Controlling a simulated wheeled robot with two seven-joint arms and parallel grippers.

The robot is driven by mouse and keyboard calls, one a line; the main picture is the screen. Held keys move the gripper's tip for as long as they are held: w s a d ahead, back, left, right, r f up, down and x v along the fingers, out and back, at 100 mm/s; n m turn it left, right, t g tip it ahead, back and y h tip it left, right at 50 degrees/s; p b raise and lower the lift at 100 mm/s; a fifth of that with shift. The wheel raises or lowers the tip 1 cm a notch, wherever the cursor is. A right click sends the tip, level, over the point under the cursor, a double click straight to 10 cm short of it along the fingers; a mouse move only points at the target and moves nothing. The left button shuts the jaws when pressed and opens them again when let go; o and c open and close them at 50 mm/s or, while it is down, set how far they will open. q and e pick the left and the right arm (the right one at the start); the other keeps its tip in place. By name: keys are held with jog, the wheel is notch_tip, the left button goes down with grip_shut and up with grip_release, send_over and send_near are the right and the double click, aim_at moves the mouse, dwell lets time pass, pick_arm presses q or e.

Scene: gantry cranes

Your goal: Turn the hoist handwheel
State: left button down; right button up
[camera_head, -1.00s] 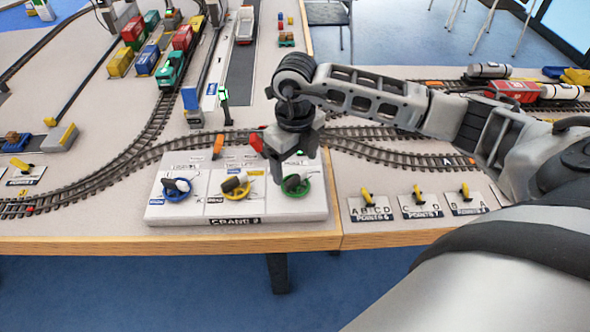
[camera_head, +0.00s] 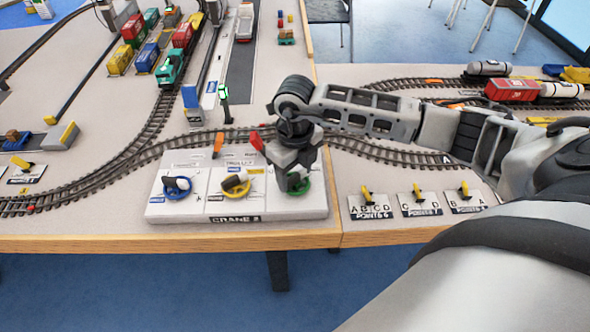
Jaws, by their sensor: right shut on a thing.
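The white crane control panel (camera_head: 160,210) lies at the table's front edge and carries three handwheels. The blue handwheel (camera_head: 177,194) is at the left, the yellow handwheel (camera_head: 245,191) in the middle and the green handwheel (camera_head: 290,193) at the right. The wheel labels are too small for me to read surely. My right gripper (camera_head: 298,184) points down at the green handwheel and is shut on it, hiding much of the wheel. My left gripper is not in view.
Railway track (camera_head: 395,155) runs behind the panel. Several yellow points levers (camera_head: 420,200) stand right of it. An orange lever (camera_head: 218,145) and a red lever (camera_head: 257,141) stand up at the panel's back. Wagons and a teal locomotive (camera_head: 171,68) are farther back.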

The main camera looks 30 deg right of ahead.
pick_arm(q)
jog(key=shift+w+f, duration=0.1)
pick_arm(e)
jog(key=n+b, duration=0.2)
jog(key=n, duration=0.1)
jog(key=shift+f+b, duration=0.15)
jog(key=shift+b, duration=0.2)
jog(key=shift+n+b, duration=1.05)
jog(key=shift+n, duration=0.15)
jog(key=shift+n+b, duration=0.6)
jog(key=shift+n, duration=0.2)
jog(key=shift+n+b, duration=0.85)
jog(key=shift+n, duration=0.35)
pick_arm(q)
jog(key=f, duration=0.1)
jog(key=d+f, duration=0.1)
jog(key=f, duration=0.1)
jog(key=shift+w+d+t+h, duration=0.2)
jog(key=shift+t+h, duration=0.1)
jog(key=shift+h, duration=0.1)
pick_arm(e)
jog(key=shift+r, duration=0.2)
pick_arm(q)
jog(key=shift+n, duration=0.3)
pick_arm(e)
jog(key=o, duration=1)
